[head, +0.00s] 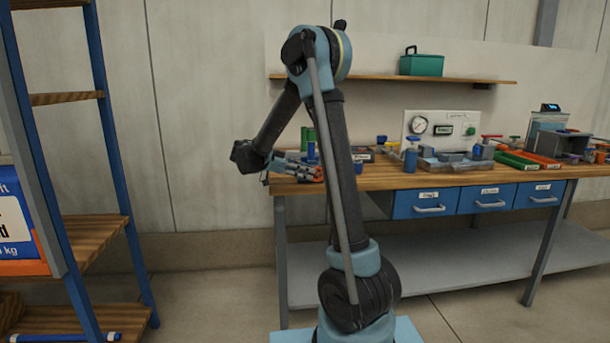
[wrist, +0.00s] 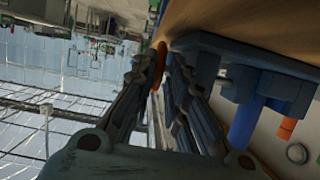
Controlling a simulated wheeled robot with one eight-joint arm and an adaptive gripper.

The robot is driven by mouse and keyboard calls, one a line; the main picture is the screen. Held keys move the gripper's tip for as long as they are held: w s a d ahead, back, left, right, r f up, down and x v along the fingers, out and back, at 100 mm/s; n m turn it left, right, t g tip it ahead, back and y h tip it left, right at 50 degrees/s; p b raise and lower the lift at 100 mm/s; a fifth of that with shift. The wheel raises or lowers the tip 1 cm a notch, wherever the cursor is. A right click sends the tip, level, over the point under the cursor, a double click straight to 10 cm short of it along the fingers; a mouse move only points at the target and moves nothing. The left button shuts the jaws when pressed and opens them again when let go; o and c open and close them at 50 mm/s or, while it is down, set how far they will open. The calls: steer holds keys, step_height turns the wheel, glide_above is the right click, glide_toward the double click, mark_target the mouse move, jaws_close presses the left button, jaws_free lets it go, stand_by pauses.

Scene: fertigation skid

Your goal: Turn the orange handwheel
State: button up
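An orange-red rim (wrist: 159,62), which looks like the handwheel seen nearly edge-on, shows between the fingertips of my gripper (wrist: 159,73) in the wrist view. The fingers lie on both sides of it and come close together at the tips. I cannot tell whether they press on it. In the head view my gripper (head: 303,168) is low at the left end of the workbench. A small orange-red patch shows there among the fingers, and the wheel itself is not clear.
The wooden workbench (head: 400,178) carries a gauge panel (head: 440,128) and several fittings to the right. In the wrist view a blue cylinder (wrist: 244,122) and a small orange piece (wrist: 287,128) are right of the fingers. A shelf rack (head: 105,130) stands at left.

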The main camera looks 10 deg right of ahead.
stand_by(0.3)
step_height(320, 180, up, 10)
stand_by(0.6)
steer(key=shift+d+f, duration=0.1)
steer(key=shift+d, duration=0.05)
